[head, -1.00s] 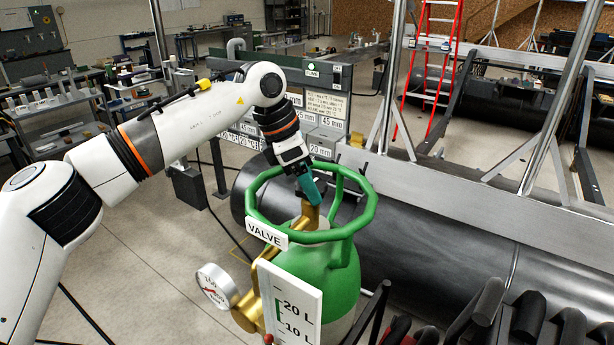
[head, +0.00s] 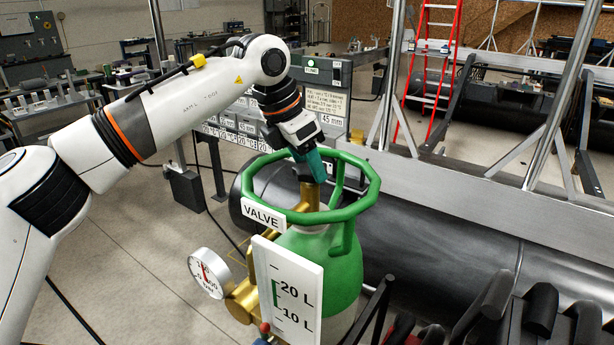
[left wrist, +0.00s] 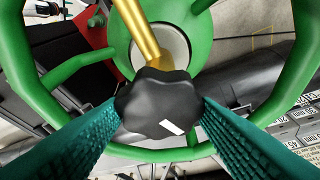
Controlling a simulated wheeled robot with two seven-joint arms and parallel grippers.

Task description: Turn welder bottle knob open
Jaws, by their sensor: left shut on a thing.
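The green gas bottle (head: 335,268) stands upright in the head view, with a green ring guard (head: 345,213) around its brass valve (head: 309,195). My left gripper (head: 312,172) reaches down inside the ring at the valve top, its teal fingers hiding the knob there. In the left wrist view the black lobed knob (left wrist: 155,98) with a white mark (left wrist: 172,128) sits between the two teal fingers of my left gripper (left wrist: 160,112), which is shut on it. The white mark points to the lower right. My right gripper is not in view.
A pressure gauge (head: 208,273) and a white litre scale (head: 290,290) are at the bottle's front left. A large dark pipe (head: 440,255) lies behind and right. A sign board (head: 325,105) stands behind the bottle.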

